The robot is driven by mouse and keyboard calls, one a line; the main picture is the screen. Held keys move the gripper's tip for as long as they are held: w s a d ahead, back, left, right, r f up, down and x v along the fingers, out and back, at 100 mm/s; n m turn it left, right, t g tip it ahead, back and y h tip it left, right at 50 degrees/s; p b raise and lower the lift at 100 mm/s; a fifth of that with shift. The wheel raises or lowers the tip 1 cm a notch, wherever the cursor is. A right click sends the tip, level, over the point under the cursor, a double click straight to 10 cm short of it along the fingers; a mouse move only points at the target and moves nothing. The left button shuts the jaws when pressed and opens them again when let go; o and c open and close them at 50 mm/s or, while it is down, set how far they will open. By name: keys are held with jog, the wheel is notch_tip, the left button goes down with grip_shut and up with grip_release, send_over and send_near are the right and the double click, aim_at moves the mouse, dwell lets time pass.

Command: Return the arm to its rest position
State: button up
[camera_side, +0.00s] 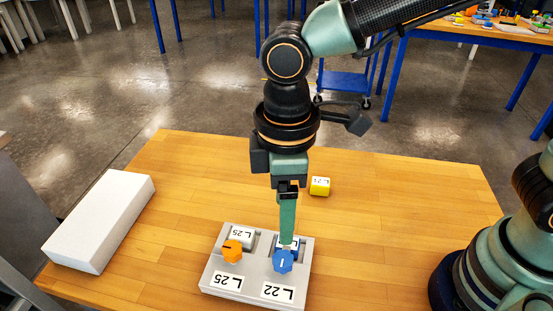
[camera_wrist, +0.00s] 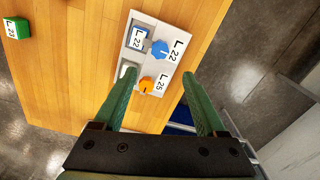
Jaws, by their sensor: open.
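A light grey tray (camera_side: 255,286) stands at the table's front, with labels L 25 and L 22. An orange knob (camera_side: 232,250) and a blue knob (camera_side: 283,262) sit on it. A block marked L 25 (camera_side: 242,238) is in its left recess. A blue-edged block marked L 22 (camera_wrist: 139,38) is in the other recess, mostly behind my gripper in the side view. My gripper (camera_wrist: 160,73) is open and empty, pointing down over the tray. In the side view its fingers (camera_side: 287,238) overlap the blue knob's side; I cannot tell the height.
A small yellow block (camera_side: 320,186) with a label stands behind the tray; the wrist view shows a labelled block with green sides (camera_wrist: 17,28). A long white box (camera_side: 100,218) lies at the table's left. The wooden table (camera_side: 400,200) is clear right of the tray.

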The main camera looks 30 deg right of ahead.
jog(key=w+d+r+m+t, duration=0.1)
jog(key=d+m, duration=0.3)
jog(key=d, duration=0.4)
jog(key=w+d+r+m+t, duration=0.1)
jog(key=d+r+m+t, duration=0.1)
jog(key=d, duration=0.7)
jog(key=w+d+r+m+t, duration=0.1)
jog(key=d+r+m+t, duration=0.1)
jog(key=d+m, duration=0.3)
jog(key=d+r, duration=0.1)
jog(key=d, duration=0.3)
jog(key=shift+w+r+m+t, duration=0.15)
jog(key=shift+r+m+t, duration=0.15)
jog(key=shift+r+m, duration=0.1)
